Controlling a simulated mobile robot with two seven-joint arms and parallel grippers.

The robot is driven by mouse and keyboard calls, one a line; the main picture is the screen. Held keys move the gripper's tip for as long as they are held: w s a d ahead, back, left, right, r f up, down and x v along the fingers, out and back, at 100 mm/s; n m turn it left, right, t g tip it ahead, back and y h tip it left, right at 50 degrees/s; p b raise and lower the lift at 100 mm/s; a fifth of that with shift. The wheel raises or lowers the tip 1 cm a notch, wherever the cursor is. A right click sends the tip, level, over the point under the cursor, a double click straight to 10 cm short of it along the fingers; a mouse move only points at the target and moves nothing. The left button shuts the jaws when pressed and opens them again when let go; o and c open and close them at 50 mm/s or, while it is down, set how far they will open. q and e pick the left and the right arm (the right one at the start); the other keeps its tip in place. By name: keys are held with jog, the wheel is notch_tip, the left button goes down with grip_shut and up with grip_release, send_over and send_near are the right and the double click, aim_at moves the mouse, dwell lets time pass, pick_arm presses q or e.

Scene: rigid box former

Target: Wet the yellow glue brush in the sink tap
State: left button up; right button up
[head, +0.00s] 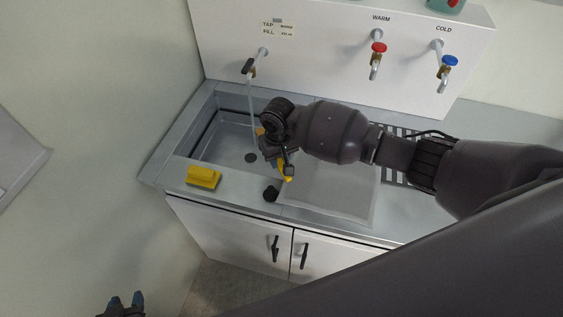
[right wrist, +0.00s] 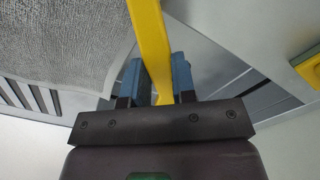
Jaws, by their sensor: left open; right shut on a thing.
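The yellow glue brush (right wrist: 151,45) is gripped by its handle between the blue fingers of my right gripper (right wrist: 156,82). In the head view part of the yellow brush (head: 287,176) shows below my right gripper (head: 279,165), which is over the right part of the sink. I cannot make out the bristles. The sink tap (head: 249,67) is on the back panel, and a pale stream drops from it into the sink basin (head: 215,140), close to the left of my right wrist. My left gripper (head: 125,303) is open and empty at the bottom left, away from the sink.
A yellow sponge (head: 203,177) lies on the front-left sink rim. A small black object (head: 270,193) is on the front edge. A grey cloth (head: 335,190) covers the worktop on the right. Warm (head: 376,60) and cold (head: 447,65) taps are on the back panel.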

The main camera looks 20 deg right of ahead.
aim_at(260, 131)
jog(key=shift+w+a+f, duration=0.1)
jog(key=shift+w+f, duration=0.1)
jog(key=shift+w, duration=0.85)
jog(key=shift+w+a+f, duration=0.1)
jog(key=shift+w+f, duration=0.1)
jog(key=shift+w, duration=0.85)
jog(key=shift+w+f+b, duration=0.15)
jog(key=shift+w+b, duration=0.15)
jog(key=shift+w, duration=0.35)
jog(key=shift+w+f+b, duration=0.15)
jog(key=shift+w+b, duration=0.15)
jog(key=shift+w, duration=0.35)
jog(key=shift+w+f+b, duration=0.3)
jog(key=shift+w+b, duration=0.65)
jog(key=shift+b, duration=0.05)
jog(key=shift+w+f+b, duration=0.1)
jog(key=shift+w+b, duration=0.7)
jog(key=shift+w, duration=0.05)
pick_arm(q)
jog(key=f, duration=0.1)
jog(key=w+f, duration=0.1)
jog(key=f, duration=0.1)
jog(key=shift+w, duration=0.2)
pick_arm(e)
jog(key=shift+w, duration=0.1)
pick_arm(q)
jog(key=shift+r, duration=0.1)
jog(key=shift+w+d+r, duration=0.1)
jog(key=shift+w, duration=0.05)
